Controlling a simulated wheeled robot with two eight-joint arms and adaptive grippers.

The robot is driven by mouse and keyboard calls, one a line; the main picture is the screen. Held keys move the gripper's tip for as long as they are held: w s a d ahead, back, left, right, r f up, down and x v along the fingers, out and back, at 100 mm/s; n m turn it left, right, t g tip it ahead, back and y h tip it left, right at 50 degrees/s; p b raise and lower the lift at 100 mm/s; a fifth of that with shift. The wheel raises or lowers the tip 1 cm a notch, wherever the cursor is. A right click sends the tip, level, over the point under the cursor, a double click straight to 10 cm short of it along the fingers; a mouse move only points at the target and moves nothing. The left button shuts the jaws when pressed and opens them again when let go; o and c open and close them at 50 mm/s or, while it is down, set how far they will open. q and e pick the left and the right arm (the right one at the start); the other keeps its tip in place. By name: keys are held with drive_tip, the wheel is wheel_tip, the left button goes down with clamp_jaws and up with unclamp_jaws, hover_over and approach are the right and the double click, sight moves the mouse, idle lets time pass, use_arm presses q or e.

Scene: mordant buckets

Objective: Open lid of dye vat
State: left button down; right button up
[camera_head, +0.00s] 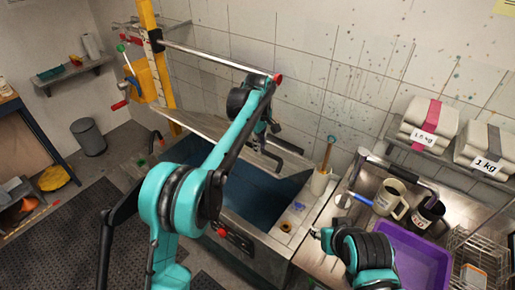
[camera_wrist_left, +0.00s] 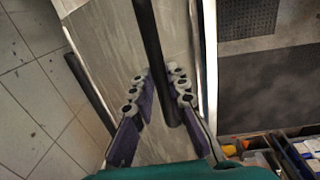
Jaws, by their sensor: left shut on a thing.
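The dye vat (camera_head: 285,238) is a grey rectangular tub in the middle of the head view, with dark blue showing inside. Its grey lid (camera_head: 205,124) is raised and tilted along the far side, so the vat's front is uncovered. My left gripper (camera_head: 266,152) is over the far right part of the vat, partly hidden by its own arm. In the left wrist view, my left gripper (camera_wrist_left: 160,98) is shut on a black bar-like lid handle (camera_wrist_left: 148,35), with purple pads on either side. The lid's grey face (camera_wrist_left: 110,60) lies behind it.
A white pot with a wooden-handled tool (camera_head: 320,180) stands at the vat's right rim. Mugs (camera_head: 390,200) and a purple tray (camera_head: 412,262) are on the right counter. A horizontal metal bar (camera_head: 215,60) runs above the vat.

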use_arm(q)
drive_tip(key=shift+w+d+f, duration=0.1)
drive_tip(key=shift+d+f, duration=0.05)
drive_tip(key=shift+d, duration=0.1)
drive_tip(key=c, duration=1.5)
unclamp_jaws()
drive_tip(key=shift+w, duration=0.1)
drive_tip(key=shift+w+d+f, duration=0.25)
drive_tip(key=shift+w+d, duration=0.05)
drive_tip(key=shift+w, duration=0.15)
drive_tip(key=shift+s+a+r, duration=0.2)
drive_tip(key=shift+s+a, duration=0.1)
drive_tip(key=shift+s, duration=0.05)
drive_tip(key=shift+w+r, duration=0.1)
drive_tip(key=shift+r, duration=0.05)
drive_tip(key=r, duration=0.7)
drive_tip(key=s+r, duration=0.1)
drive_tip(key=r, duration=0.3)
drive_tip(key=shift+a+r, duration=0.3)
drive_tip(key=shift+r, duration=0.05)
drive_tip(key=shift+c, duration=0.3)
